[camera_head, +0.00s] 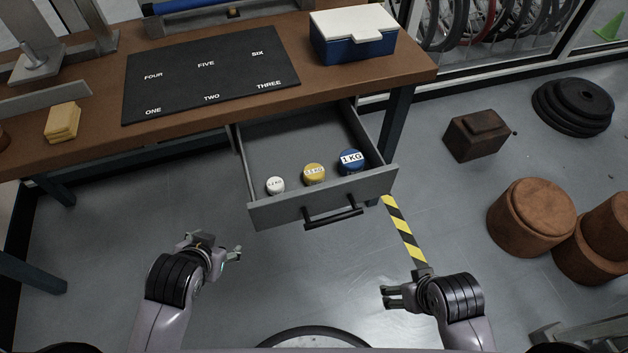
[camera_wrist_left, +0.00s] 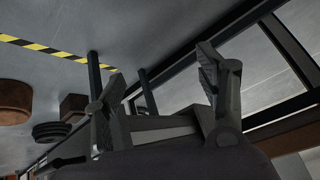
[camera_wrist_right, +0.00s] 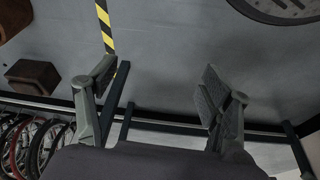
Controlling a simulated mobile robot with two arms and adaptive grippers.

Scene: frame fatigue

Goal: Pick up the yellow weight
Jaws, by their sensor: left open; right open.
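The yellow weight (camera_head: 314,174) sits in the open drawer (camera_head: 290,139), near its front panel. A smaller white weight (camera_head: 275,186) is left of it and a larger blue weight (camera_head: 351,161) marked 1 KG is right of it. My left gripper (camera_head: 238,254) is open and empty, in front of the drawer and to its left. Its spread fingers show in the left wrist view (camera_wrist_left: 160,85). My right gripper (camera_head: 385,297) is open and empty, in front of the drawer and to its right. Its spread fingers show in the right wrist view (camera_wrist_right: 155,85).
The drawer's front has a dark handle (camera_head: 333,217). The wooden table (camera_head: 400,67) above carries a black mat (camera_head: 212,90) with number words, a blue-and-white box (camera_head: 352,43) and yellow blocks (camera_head: 62,122). Brown stools (camera_head: 530,217) stand at right. Floor before the drawer is clear.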

